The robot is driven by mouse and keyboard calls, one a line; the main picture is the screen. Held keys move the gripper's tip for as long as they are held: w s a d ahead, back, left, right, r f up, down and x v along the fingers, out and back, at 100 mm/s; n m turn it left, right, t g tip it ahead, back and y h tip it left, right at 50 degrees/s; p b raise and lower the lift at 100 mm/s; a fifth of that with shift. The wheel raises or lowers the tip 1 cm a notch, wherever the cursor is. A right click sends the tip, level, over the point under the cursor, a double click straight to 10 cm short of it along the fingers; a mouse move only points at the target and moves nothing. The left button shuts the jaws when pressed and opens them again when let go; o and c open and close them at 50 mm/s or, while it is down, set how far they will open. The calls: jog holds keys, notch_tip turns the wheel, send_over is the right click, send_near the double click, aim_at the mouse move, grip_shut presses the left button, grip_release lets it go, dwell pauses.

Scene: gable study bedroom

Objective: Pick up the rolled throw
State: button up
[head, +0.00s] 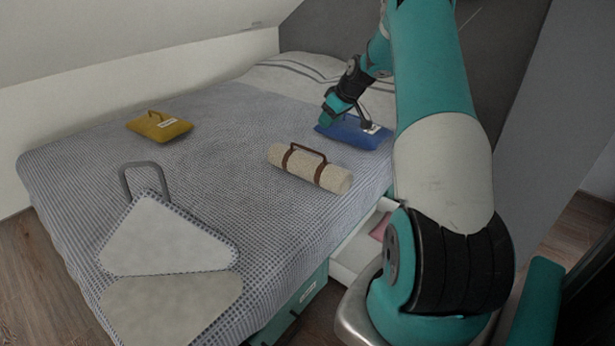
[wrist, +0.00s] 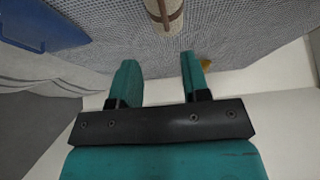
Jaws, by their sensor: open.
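The rolled throw (head: 335,179) is a beige roll with brown straps and a brown carry handle on top. It lies on its side on the bed in the head view, near the bed's right edge. In the wrist view, part of the roll (wrist: 157,10) shows at the top edge, beyond the fingertips; the rest is cut off. My gripper (head: 331,112) is beyond the throw, over the bed by the blue pouch, and apart from the throw. In the wrist view, my gripper's fingers (wrist: 160,72) are spread with nothing between them.
A blue pouch (head: 352,135) lies behind the throw, partly hidden by my arm. A mustard pouch (head: 160,127) lies at the left. A pale bag-like piece (head: 165,245) with a grey handle lies nearer. An open drawer (head: 352,258) holds something pink. The bed's (head: 225,155) middle is clear.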

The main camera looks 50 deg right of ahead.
aim_at(308, 150)
jog(key=b+x, duration=0.1)
jog(key=x, duration=0.4)
jog(key=b+x, duration=0.2)
jog(key=x, duration=0.4)
jog(key=shift+a+f, duration=0.15)
jog(key=shift+a, duration=0.05)
jog(key=shift+b+x, duration=1.2)
jog(key=shift+x, duration=1.1)
jog(key=shift+w+a+f, duration=0.1)
jog(key=shift+w, duration=0.05)
grip_shut()
